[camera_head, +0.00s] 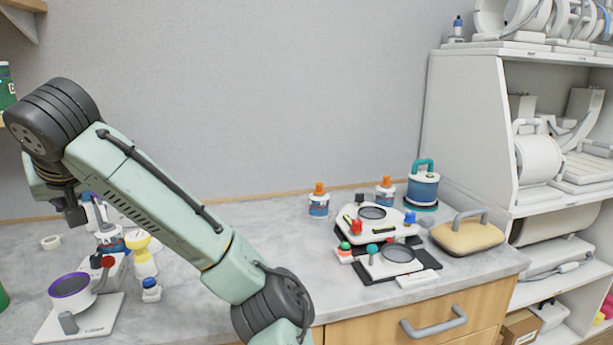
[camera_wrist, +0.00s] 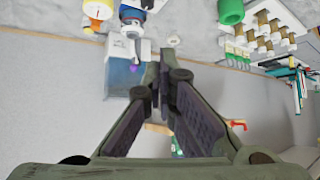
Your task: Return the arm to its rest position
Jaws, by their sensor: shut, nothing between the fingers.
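My gripper (camera_wrist: 162,62) shows in the wrist view with its two dark fingers together at the tips and nothing between them. In the head view my pale green arm rises from the bottom centre to a dark joint at the upper left, then bends down over the left part of the counter (camera_head: 275,235). The fingers cannot be made out there.
A white device with a purple ring (camera_head: 70,285) and a yellow-and-white bottle (camera_head: 143,258) stand near my arm. White instruments (camera_head: 378,222), a blue canister (camera_head: 423,188) and a yellow handled case (camera_head: 468,236) stand right. A white shelf (camera_head: 470,130) bounds the right side.

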